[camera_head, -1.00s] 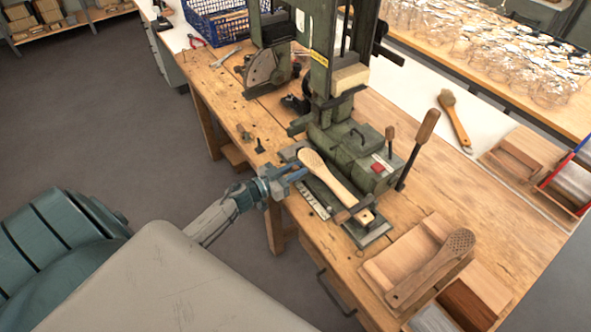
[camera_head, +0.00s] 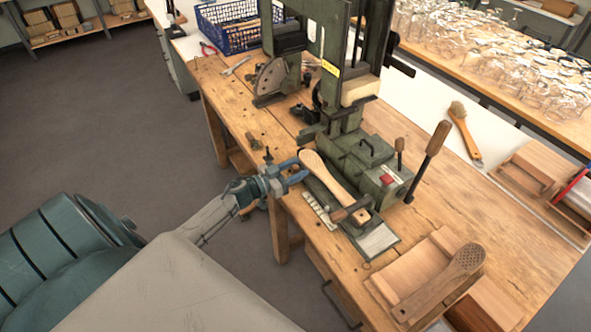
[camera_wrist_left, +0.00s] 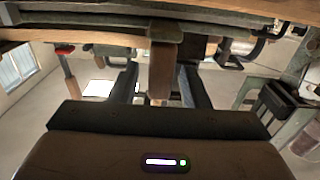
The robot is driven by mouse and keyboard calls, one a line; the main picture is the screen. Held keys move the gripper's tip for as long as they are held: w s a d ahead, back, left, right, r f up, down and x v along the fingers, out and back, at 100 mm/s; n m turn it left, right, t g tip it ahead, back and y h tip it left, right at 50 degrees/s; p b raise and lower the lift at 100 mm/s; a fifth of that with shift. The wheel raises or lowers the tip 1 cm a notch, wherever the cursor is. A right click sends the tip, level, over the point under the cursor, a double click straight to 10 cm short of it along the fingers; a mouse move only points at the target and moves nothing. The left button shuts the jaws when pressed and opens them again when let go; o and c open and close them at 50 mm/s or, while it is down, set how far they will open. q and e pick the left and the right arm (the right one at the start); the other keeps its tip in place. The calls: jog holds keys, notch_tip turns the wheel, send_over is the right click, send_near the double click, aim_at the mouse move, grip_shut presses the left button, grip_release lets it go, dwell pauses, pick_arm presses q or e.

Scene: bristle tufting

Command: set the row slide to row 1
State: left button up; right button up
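The green tufting machine (camera_head: 365,160) stands on the wooden bench. A pale wooden brush (camera_head: 334,178) lies on its slide assembly, with a light scale strip (camera_head: 318,208) along the near-left side. Which part is the row slide, and its row setting, are too small to tell. My left gripper (camera_head: 294,172) is at the bench's left edge, just left of the brush head, with its blue fingers apart. In the left wrist view, the dark fingers (camera_wrist_left: 163,88) are spread either side of a brown upright piece (camera_wrist_left: 161,72); I cannot tell whether they touch it. My right gripper is not seen.
A wooden tray (camera_head: 405,268) with a perforated brush (camera_head: 440,283) is at the front right. A blue crate (camera_head: 230,28) stands at the back left. Open floor lies left of the bench.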

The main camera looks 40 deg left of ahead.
pick_arm(q)
jog(key=b+v, duration=0.3)
jog(key=v, duration=0.7)
jog(key=shift+s+a, duration=0.15)
jog(key=shift+s, duration=0.2)
jog(key=s+a+f+n+g+y, duration=0.1)
jog(key=s+f+n+g+y, duration=0.3)
jog(key=f, duration=0.7)
jog(key=s+a+f+m+y, duration=0.1)
jog(key=s+f+y, duration=0.1)
jog(key=s+f, duration=0.6)
jog(key=s+a+f+n+g+y, duration=0.1)
jog(key=s+f+n+g+y, duration=0.15)
jog(key=f, duration=1.05)
jog(key=s+d+f+g, duration=0.3)
jog(key=s+d+f, duration=0.2)
jog(key=s, duration=0.4)
jog(key=s+d+f+m+g, duration=0.1)
jog(key=s+d+f+g, duration=0.2)
jog(key=s+d+f, duration=0.3)
jog(key=s+d+f+g, duration=0.3)
jog(key=s+d+f, duration=0.2)
jog(key=s, duration=0.8)
notch_tip(320, 180, down, 2)
jog(key=shift+d+f+h, duration=0.15)
jog(key=shift+d+h, duration=0.25)
jog(key=shift+h, duration=0.05)
